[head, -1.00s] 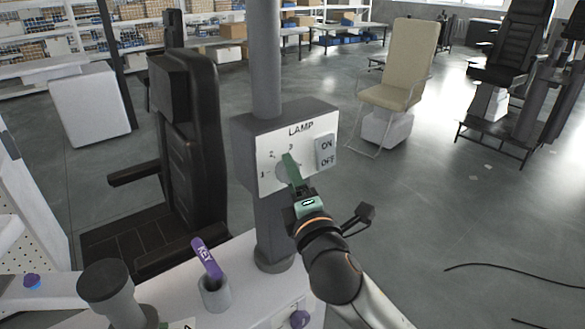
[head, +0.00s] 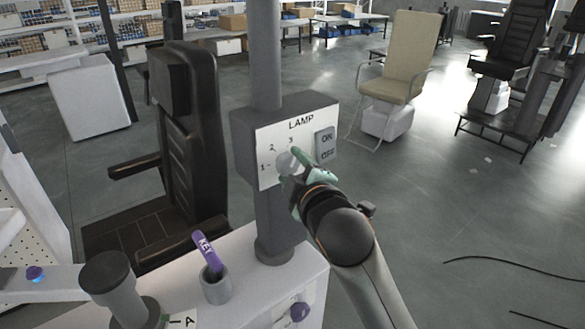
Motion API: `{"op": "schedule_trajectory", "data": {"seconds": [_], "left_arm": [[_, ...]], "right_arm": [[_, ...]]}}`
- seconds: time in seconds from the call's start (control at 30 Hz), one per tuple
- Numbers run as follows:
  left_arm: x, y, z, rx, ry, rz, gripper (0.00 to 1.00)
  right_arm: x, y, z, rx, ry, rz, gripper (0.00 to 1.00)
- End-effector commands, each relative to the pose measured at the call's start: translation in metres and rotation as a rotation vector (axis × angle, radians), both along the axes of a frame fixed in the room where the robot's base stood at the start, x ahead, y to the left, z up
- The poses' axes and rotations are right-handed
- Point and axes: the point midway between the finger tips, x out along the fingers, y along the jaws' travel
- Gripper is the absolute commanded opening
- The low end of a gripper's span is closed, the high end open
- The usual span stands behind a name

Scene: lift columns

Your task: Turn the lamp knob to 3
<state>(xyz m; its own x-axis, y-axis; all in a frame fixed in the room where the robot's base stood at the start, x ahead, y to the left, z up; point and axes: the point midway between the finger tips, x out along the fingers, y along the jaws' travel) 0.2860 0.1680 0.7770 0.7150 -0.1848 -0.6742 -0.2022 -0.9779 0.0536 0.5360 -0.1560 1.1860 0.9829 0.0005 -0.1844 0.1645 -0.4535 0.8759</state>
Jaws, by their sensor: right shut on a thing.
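The lamp panel (head: 268,150) is a white plate on a grey box on a column, marked LAMP, with 1, 2 and 3 around a knob. The pale round knob (head: 285,163) is partly hidden by my right gripper. My right gripper (head: 294,167) has green fingers shut on the knob; the upper finger slants up and left across it, below and right of the 3. The knob's exact pointing direction is hidden. My left gripper is not in view.
An ON/OFF switch (head: 325,145) sits just right of the knob. Below, a white bench holds a purple KEY (head: 207,252) in a grey cup (head: 217,288) and a grey post (head: 108,275). A black chair (head: 187,140) stands behind, left of the column.

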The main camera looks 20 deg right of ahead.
Motion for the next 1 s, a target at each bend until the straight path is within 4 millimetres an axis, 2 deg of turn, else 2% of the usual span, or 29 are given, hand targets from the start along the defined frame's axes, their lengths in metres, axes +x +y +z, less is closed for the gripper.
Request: {"op": "schedule_trajectory", "data": {"seconds": [0.5, 0.53, 0.8, 1.0], "left_arm": [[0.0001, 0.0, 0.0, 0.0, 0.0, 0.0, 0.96], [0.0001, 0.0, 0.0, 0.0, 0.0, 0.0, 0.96], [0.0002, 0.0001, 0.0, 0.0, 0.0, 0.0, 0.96], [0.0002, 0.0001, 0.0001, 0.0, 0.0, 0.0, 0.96]], "right_arm": [[0.0001, -0.0002, -0.0006, 0.019, 0.009, -0.001, 0.04], [0.0001, -0.0002, -0.0006, 0.019, 0.009, -0.001, 0.61], [0.0001, -0.0002, -0.0003, 0.018, 0.008, -0.001, 0.89], [0.0001, -0.0002, -0.0001, 0.018, 0.008, -0.001, 0.89]]}}
